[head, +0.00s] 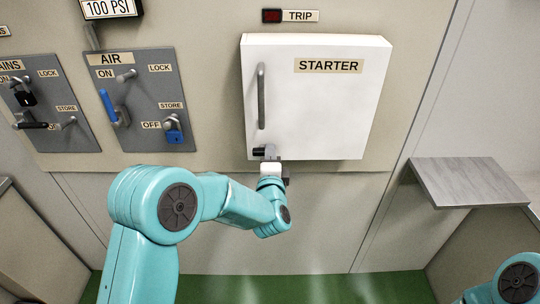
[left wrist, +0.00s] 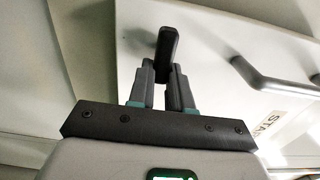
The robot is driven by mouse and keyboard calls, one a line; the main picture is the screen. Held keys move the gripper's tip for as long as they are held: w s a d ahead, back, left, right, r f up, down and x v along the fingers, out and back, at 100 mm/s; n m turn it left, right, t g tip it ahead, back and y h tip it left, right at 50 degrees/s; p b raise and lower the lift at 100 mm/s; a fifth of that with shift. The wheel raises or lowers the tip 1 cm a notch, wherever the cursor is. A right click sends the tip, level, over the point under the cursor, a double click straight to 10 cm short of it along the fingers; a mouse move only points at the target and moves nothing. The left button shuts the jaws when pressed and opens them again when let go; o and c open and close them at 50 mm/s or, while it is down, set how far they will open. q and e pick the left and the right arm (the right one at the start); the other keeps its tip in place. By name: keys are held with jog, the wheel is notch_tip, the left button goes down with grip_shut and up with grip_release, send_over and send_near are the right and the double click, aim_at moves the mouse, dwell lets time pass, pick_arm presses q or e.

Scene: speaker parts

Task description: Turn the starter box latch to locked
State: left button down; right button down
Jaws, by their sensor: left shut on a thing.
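The white starter box (head: 340,110), labelled STARTER, is mounted on the wall with its door closed. Its dark latch (head: 260,151) is at the lower left edge of the box, below the long grey door handle (head: 261,95). My left gripper (head: 270,160) reaches up to the latch from below. In the left wrist view the latch (left wrist: 167,45) is a dark bar that stands out between the fingers of my left gripper (left wrist: 163,75), which are shut on it. The fingers hide part of the latch, and I cannot tell its exact angle. My right gripper is outside the views.
To the left, a grey AIR panel (head: 140,100) carries a blue handle (head: 108,105) and a blue padlock (head: 174,133). Another panel (head: 40,105) with a black padlock is beyond it. A grey shelf (head: 470,182) juts out at the right. A TRIP light (head: 272,16) is above the box.

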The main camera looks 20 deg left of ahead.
pick_arm(q)
jog(key=c, duration=1)
grip_release()
jog(key=shift+c, duration=0.2)
jog(key=b+v, duration=0.3)
jog(key=v, duration=1.3)
jog(key=shift+s, duration=0.15)
